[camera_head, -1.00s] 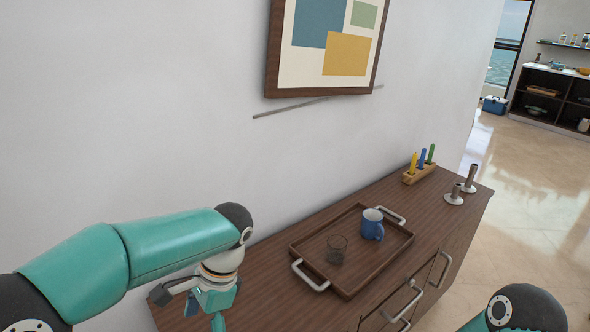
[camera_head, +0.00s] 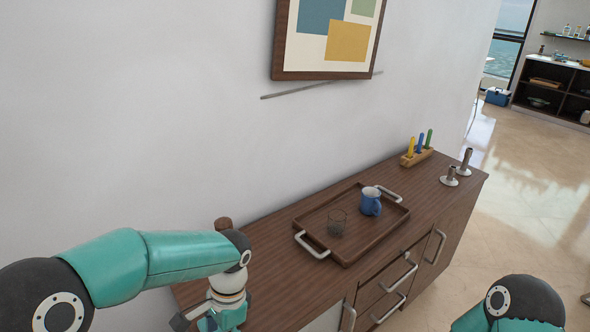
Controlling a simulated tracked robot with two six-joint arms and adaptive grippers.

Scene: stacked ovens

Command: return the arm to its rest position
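My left arm comes in from the left, and its gripper (camera_head: 212,318) hangs near the left end of the sideboard (camera_head: 275,270), partly cut off by the bottom edge. Its fingertips are not clearly seen, so I cannot tell if it is open or shut. No held thing can be made out. My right arm shows only as a rounded joint at the bottom right; its gripper is out of view.
A framed picture (camera_head: 328,73) hangs on the wall. Open floor lies at the right.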

